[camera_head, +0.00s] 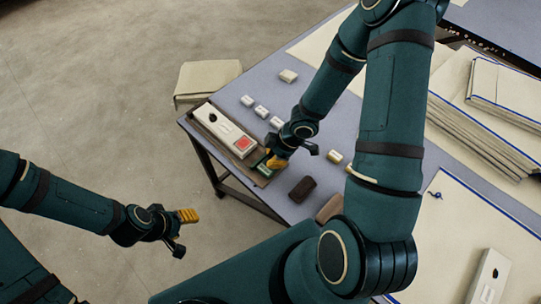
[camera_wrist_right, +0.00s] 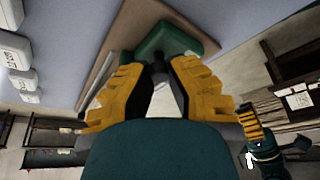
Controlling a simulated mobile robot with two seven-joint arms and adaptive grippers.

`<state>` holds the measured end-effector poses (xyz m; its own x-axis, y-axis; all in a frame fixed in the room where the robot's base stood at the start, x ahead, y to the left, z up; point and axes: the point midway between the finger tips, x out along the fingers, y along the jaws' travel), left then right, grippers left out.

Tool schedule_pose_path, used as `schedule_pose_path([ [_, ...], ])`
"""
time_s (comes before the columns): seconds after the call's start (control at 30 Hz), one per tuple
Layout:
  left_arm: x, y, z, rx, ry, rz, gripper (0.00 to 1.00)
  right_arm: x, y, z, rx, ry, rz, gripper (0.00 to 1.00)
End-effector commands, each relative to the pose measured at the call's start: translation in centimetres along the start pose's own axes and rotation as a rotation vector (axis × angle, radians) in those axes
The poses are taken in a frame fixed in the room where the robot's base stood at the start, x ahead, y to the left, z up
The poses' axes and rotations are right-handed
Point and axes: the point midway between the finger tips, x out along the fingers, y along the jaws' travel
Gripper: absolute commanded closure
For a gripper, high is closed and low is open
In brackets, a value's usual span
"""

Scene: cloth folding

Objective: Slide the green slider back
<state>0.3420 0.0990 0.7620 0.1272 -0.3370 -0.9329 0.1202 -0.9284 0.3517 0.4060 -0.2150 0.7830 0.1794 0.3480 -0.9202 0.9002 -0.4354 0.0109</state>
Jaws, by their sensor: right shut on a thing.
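The green slider (camera_head: 264,170) is on a brown board (camera_head: 222,146) at the table's left corner. It is partly covered by my right gripper (camera_head: 275,161). In the right wrist view the green slider (camera_wrist_right: 178,38) lies just beyond the tips of my right gripper (camera_wrist_right: 160,68). The yellow-padded fingers are closed in on a part of it, though the contact itself is hidden. My left gripper (camera_head: 184,231) is away from the table over the floor, its fingers apart and empty. It also shows in the right wrist view (camera_wrist_right: 274,132).
A white device with a red button (camera_head: 242,143) sits on the board beside the slider. Several small white blocks (camera_head: 262,111) lie behind my right gripper. A dark brown block (camera_head: 302,189) lies to its right. Folded cloths (camera_head: 470,125) are stacked at right.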

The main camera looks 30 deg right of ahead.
Motion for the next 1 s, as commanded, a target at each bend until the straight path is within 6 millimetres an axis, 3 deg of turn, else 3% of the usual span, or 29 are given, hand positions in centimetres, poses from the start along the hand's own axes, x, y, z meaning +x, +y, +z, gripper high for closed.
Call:
schedule_pose_path([
  [0.17,0.0,0.0,-0.1,0.000,0.002,0.000,0.46,0.2,-0.8,0.5,0.006,-0.013,-0.018,1.00],
  [0.2,0.0,0.0,-0.1,0.000,0.002,0.000,0.46,0.2,-0.8,0.5,0.007,-0.013,-0.019,0.80],
  [0.3,0.0,0.0,-0.1,0.000,0.001,0.000,0.46,0.2,-0.8,0.5,0.006,-0.012,-0.018,0.46],
  [1.0,-0.1,0.0,-0.1,0.000,0.001,0.000,0.46,-1.0,-0.5,0.3,0.014,-0.004,-0.009,0.46],
])
